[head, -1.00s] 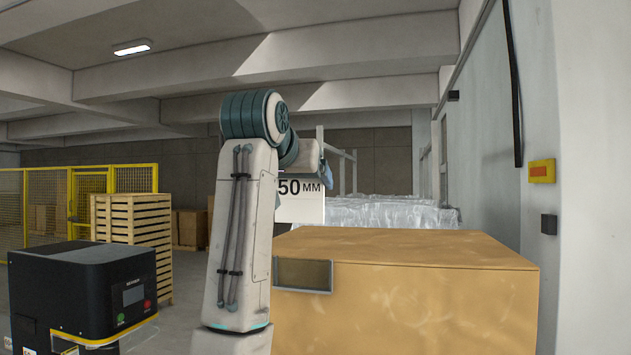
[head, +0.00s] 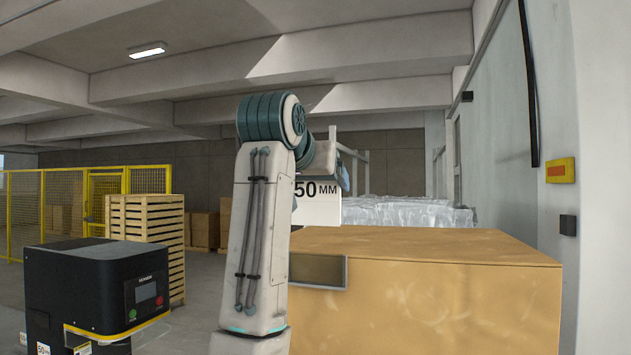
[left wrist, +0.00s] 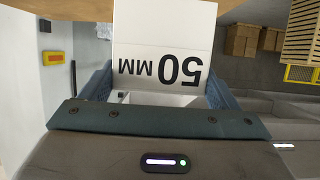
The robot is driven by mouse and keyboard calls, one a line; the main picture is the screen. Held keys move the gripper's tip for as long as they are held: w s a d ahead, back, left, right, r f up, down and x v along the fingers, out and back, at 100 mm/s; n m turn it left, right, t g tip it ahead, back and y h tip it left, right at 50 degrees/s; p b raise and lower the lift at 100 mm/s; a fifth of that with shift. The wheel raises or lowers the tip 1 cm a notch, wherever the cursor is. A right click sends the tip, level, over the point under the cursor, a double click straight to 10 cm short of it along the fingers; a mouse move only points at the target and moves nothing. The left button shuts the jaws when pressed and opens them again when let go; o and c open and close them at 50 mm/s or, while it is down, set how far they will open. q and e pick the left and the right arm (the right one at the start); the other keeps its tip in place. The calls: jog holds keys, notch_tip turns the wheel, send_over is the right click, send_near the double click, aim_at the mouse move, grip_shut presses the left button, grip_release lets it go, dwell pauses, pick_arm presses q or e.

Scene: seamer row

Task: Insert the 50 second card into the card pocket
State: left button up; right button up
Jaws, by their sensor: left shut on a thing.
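A white card (head: 318,205) printed "50 MM" in black is held upright by my left gripper (head: 343,178). In the left wrist view the card (left wrist: 163,35) shows upside down between the two blue fingers of the gripper (left wrist: 160,92), which is shut on it. The card pocket (head: 322,271), a grey-framed dark recess, is on the front face of a large cardboard box (head: 450,285), near its left edge. The card is above the pocket in the head view and apart from it. My left arm hides the pocket's left part. My right gripper is not in view.
A black machine with a small screen (head: 95,285) stands at the lower left. Wooden crates (head: 147,240) and a yellow fence (head: 60,215) are behind it. Wrapped goods (head: 410,212) lie behind the box. A wall with a yellow-and-red box (head: 561,171) bounds the right side.

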aim_at(315, 202)
pick_arm(q)
jog(key=shift+s+f+b, duration=0.1)
jog(key=shift+f+b, duration=0.25)
jog(key=shift+f, duration=0.35)
jog(key=shift+w+d+f+b, duration=0.1)
jog(key=shift+w+f+b, duration=0.1)
jog(key=shift+f+b, duration=0.3)
jog(key=shift+w+f+b, duration=0.15)
jog(key=shift+f+b, duration=0.15)
jog(key=shift+f, duration=0.4)
jog(key=shift+s, duration=0.1)
jog(key=shift+s, duration=0.1)
jog(key=shift+f+b, duration=2.6)
jog(key=shift+f, duration=0.7)
jog(key=o, duration=0.8)
jog(key=shift+o, duration=0.2)
